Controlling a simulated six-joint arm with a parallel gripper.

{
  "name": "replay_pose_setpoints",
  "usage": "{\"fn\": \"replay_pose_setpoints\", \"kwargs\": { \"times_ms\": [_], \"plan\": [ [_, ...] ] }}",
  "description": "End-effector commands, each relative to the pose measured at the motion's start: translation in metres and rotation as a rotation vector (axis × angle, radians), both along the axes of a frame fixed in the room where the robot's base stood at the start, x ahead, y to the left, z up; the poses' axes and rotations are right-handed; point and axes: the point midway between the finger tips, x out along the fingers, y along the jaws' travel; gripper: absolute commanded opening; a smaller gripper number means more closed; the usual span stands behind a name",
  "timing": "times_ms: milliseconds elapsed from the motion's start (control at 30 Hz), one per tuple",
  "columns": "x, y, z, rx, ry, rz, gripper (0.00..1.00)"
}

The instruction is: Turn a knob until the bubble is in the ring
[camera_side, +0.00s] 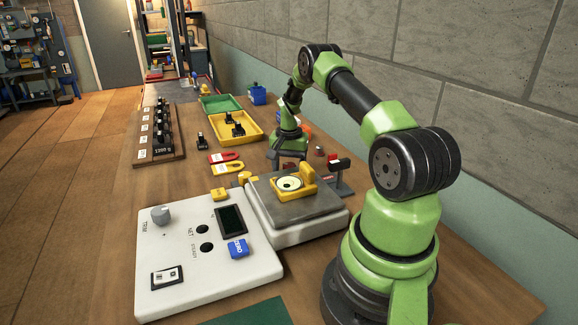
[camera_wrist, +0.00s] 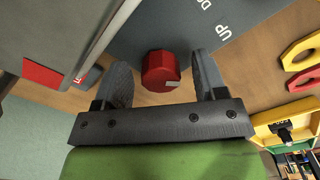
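A round bubble level (camera_side: 289,184) in a yellow holder sits on the grey pan of the scale (camera_side: 262,210) in the side view. Its bubble is too small to place against the ring. A red knob (camera_wrist: 158,70) with a pale mark stands on a grey plate printed "UP" in the wrist view. My gripper (camera_wrist: 160,62) is open, with one dark finger on each side of the knob. A gap shows between the knob and each finger. In the side view my gripper (camera_side: 288,160) is low behind the scale, and its fingers are partly hidden.
A white console (camera_side: 180,285) with a grey dial and buttons stands in front of the scale. A black post with a red label (camera_side: 340,175) stands right of the pan. Yellow and green trays (camera_side: 220,103), a weight rack (camera_side: 160,152) and red and yellow tags (camera_side: 224,157) lie farther back.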

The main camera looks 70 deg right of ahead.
Motion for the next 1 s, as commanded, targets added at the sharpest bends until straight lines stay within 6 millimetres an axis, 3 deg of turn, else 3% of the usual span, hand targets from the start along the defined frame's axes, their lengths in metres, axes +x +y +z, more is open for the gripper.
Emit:
{"fn": "replay_pose_setpoints", "kwargs": {
  "times_ms": [333,700,1000],
  "plan": [
    [0.0,-0.001,0.008,-0.002,-0.001,0.0,0.65],
    [0.0,-0.001,0.077,-0.004,-0.003,0.001,0.65],
    [0.0,0.0,0.1,-0.001,0.0,0.001,0.65]
  ]
}}
